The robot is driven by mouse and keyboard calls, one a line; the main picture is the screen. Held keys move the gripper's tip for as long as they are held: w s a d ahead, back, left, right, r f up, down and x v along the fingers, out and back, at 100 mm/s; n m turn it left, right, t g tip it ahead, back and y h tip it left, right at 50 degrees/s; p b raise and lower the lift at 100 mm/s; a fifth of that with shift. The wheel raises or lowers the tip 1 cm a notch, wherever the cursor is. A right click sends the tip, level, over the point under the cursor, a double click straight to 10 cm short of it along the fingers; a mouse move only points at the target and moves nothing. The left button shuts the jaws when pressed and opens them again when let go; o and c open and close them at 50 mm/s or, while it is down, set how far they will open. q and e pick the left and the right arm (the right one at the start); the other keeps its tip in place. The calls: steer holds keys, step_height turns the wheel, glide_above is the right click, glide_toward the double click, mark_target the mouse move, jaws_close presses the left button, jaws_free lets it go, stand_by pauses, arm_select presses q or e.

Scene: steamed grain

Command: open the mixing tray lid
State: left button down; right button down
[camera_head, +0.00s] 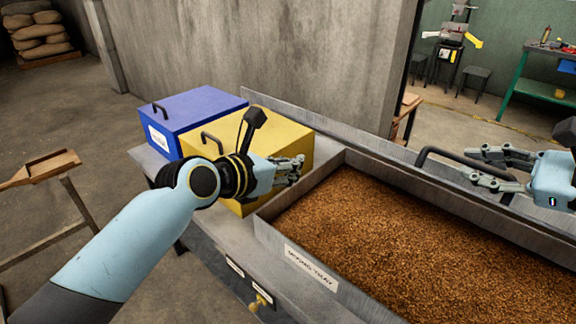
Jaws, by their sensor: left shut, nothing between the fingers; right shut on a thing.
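The mixing tray (313,263) is uncovered and full of brown grain, with a label on its near wall. A long grey panel, seemingly its lid (375,150), stands along the tray's far side. A dark bar handle (440,158) rises at that panel. My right gripper (478,168) is at the handle from the right, its fingers shut around the bar. They hide part of it. My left gripper (298,169) is shut and empty, beside the yellow box and above the tray's left end.
A yellow box (275,138) and a blue box (200,112), both with dark handles, stand left of the tray. A wooden scoop-like tray (45,168) rests on a stand at far left. A concrete wall (260,50) rises behind. A green workbench (535,75) is at back right.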

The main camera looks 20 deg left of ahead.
steer(key=shift+r, duration=0.1)
arm_select(q)
steer(key=w+d+r, duration=0.1)
steer(key=w+d, duration=0.1)
steer(key=w, duration=0.4)
steer(key=shift+r, duration=0.35)
